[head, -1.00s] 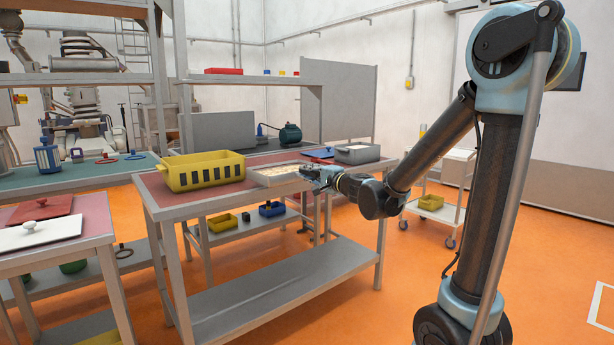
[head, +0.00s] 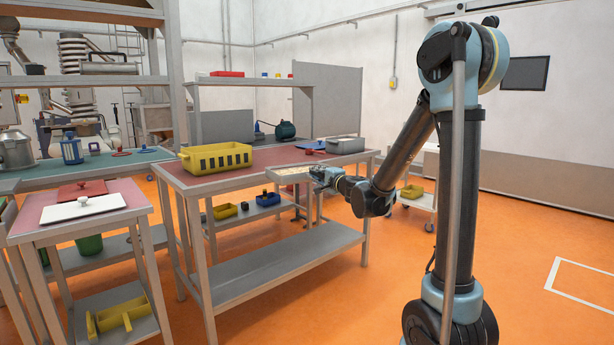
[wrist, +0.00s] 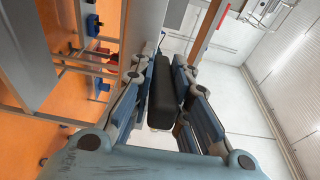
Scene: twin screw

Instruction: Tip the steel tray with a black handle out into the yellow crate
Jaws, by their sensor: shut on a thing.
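The steel tray (head: 288,175) shows in the head view at the front edge of the table, level or nearly so, with pale contents in it. It looks lifted or held out over the edge; the gap to the table top cannot be judged. My gripper (head: 319,174) is at the tray's right end. In the wrist view my gripper (wrist: 167,93) is shut on the black handle (wrist: 165,95), which lies between the fingers. The yellow crate (head: 215,169), with dark slots in its side, stands on the table left of the tray, apart from it.
The red table top (head: 270,158) is clear between the crate and a grey bin (head: 345,146) at the right. A blue item (head: 312,144) lies beside the bin. A side table (head: 60,228) with red and white lids stands at the left. A white cart (head: 415,203) stands behind my arm.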

